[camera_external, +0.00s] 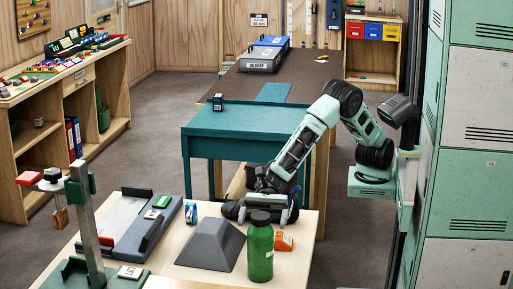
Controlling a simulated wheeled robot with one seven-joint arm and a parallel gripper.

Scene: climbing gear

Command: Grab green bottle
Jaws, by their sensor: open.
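The green bottle (260,251) stands upright at the front of the light wooden table, with a dark cap on top. My gripper (262,212) is behind the bottle, low over the far side of the same table. The jaws are open and I see nothing between them. The bottle's top overlaps part of the gripper in this view, so the exact gap between them is hard to tell.
A grey sloped block (210,246) stands left of the bottle, and an orange block (284,241) sits just right of it. A clamp post (88,225) rises at the left. A teal table (235,117) stands behind; lockers (480,150) line the right.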

